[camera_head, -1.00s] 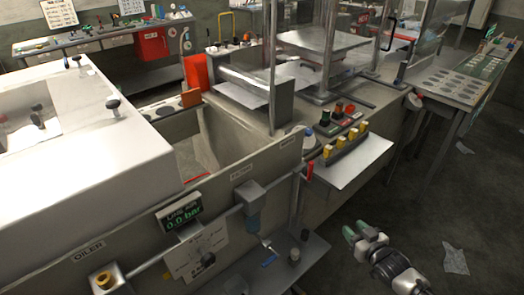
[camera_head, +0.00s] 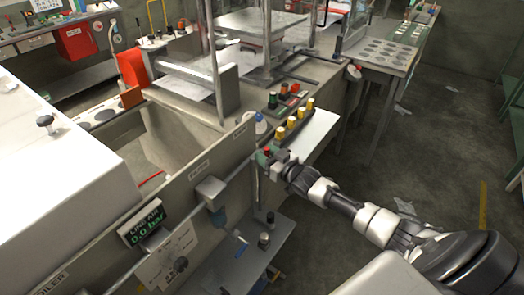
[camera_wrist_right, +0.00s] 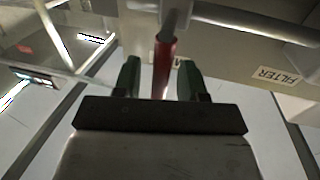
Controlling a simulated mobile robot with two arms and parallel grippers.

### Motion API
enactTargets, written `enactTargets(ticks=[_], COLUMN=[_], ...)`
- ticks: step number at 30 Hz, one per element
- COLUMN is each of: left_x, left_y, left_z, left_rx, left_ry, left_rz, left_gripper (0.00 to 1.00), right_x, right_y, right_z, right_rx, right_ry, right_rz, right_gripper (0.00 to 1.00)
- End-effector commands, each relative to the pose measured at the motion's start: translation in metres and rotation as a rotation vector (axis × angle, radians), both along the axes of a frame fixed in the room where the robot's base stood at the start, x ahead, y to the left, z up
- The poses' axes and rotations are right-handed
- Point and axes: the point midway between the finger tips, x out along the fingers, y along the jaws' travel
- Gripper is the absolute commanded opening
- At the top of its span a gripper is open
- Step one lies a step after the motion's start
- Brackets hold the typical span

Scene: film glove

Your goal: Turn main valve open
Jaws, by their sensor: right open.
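The main valve has a red lever handle (camera_wrist_right: 165,62) on the air pipe; in the right wrist view it stands between my two green fingers and is not visibly gripped. My right gripper (camera_wrist_right: 158,80) is open around it. In the head view the right gripper (camera_head: 268,158) is at the right end of the pipe along the bench front, covering most of the valve. The line air display (camera_head: 146,223) reads 0.0 bar. My left gripper is not in view.
A grey filter housing (camera_head: 211,193) hangs on the pipe left of the gripper. A lower shelf (camera_head: 230,262) with small parts lies below. Yellow-topped pieces (camera_head: 293,122) stand on the bench just above the gripper. The floor (camera_head: 445,150) at right is mostly clear.

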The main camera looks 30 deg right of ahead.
Motion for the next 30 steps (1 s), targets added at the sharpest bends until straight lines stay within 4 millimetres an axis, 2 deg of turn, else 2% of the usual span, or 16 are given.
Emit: enactTargets(ticks=[6, 16, 24, 30], left_x=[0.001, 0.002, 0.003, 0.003], left_y=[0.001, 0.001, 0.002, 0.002], left_z=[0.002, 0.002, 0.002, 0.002], left_rx=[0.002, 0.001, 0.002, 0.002], left_ry=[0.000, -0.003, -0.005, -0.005], left_rz=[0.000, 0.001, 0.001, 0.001], left_gripper=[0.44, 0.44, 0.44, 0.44], right_x=[0.016, 0.019, 0.019, 0.019], right_y=[0.004, 0.004, 0.004, 0.004], right_z=[0.000, 0.000, 0.000, 0.000], right_rx=[0.001, 0.000, 0.000, 0.000], right_ry=[0.000, 0.001, 0.001, 0.001], right_rz=[0.001, 0.001, 0.000, 0.000], right_gripper=[0.42, 0.42, 0.02, 0.00])
